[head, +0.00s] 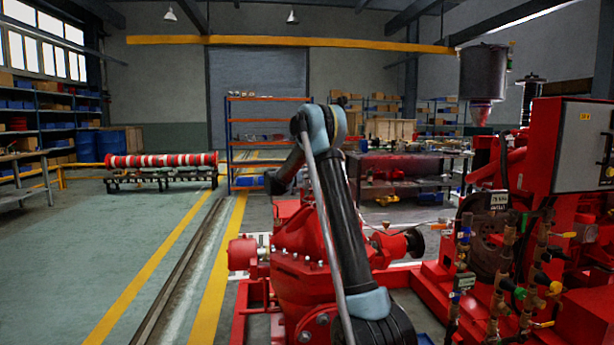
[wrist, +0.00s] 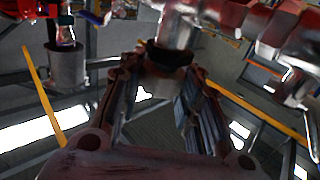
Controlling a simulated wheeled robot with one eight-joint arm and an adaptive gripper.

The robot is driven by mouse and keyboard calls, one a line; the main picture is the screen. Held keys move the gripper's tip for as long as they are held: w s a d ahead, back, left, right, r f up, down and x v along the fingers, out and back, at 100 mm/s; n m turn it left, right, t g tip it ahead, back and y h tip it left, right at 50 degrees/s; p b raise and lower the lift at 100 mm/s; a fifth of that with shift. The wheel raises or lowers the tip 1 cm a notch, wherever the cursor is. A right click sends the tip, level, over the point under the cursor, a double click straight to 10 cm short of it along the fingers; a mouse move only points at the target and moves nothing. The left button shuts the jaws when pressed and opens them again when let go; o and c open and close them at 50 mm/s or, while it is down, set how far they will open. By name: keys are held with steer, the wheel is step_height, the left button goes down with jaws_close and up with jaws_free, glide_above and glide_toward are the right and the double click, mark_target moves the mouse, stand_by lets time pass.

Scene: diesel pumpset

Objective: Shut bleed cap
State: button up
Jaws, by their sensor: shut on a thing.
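In the wrist view, my gripper (wrist: 166,64) reaches up the middle of the picture, with one finger on each side. Its fingertips are closed around a dark round cap (wrist: 168,54), which appears to be the bleed cap. The cap sits against the end of a pale metal cylinder (wrist: 175,28). The inner contact faces are partly hidden, and I cannot tell how far the cap is turned. In the head view, my arm stands in front of the red pump (head: 295,262) and hides my gripper and the cap.
Red and metal pipework (wrist: 270,25) crosses close by at the wrist view's upper right. In the head view, a red control cabinet (head: 552,150) and brass valves (head: 462,250) stand at the right. The green floor (head: 80,260) at the left is clear.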

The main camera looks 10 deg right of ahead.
stand_by(0.4)
steer(key=o, duration=1.1)
steer(key=shift+a, duration=0.1)
steer(key=v, duration=1.2)
steer(key=shift+w, duration=0.1)
